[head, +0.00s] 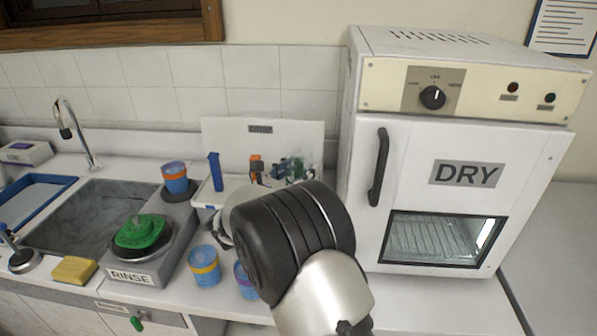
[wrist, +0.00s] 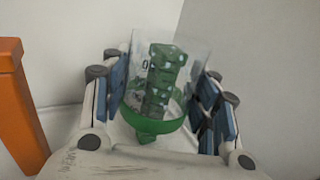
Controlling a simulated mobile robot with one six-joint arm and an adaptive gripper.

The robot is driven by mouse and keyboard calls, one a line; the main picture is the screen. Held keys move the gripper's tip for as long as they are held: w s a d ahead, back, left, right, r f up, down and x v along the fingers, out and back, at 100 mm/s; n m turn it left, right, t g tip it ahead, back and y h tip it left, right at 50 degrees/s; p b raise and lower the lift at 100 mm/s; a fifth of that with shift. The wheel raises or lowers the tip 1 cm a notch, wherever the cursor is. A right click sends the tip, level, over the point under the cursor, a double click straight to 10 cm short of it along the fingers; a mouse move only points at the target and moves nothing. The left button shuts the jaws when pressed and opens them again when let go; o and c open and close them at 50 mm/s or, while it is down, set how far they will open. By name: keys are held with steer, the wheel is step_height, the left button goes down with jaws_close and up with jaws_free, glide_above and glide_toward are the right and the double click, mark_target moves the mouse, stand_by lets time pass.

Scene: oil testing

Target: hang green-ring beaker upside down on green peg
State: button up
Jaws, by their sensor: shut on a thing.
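The green-ring beaker (wrist: 154,124) is clear glass with a green band, held between the two blue-padded fingers of my gripper (wrist: 158,88) in the wrist view. A dark green upright shape (wrist: 165,72) shows through the glass, apparently the green peg. I cannot tell whether the beaker is around it or in front of it. In the head view, the green and clear glass (head: 296,168) shows at the right of the peg rack (head: 215,196), just beyond my arm. My arm hides the fingertips there.
An orange peg (wrist: 16,110) stands close on the left; it also shows in the head view (head: 257,166). A blue peg (head: 215,171) is farther left. The DRY oven (head: 450,215) stands close right. Blue cups (head: 204,266) stand in front, with the RINSE unit (head: 150,270) and sink left.

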steer(key=shift+f, duration=0.4)
steer(key=o, duration=1.1)
steer(key=shift+o, duration=0.2)
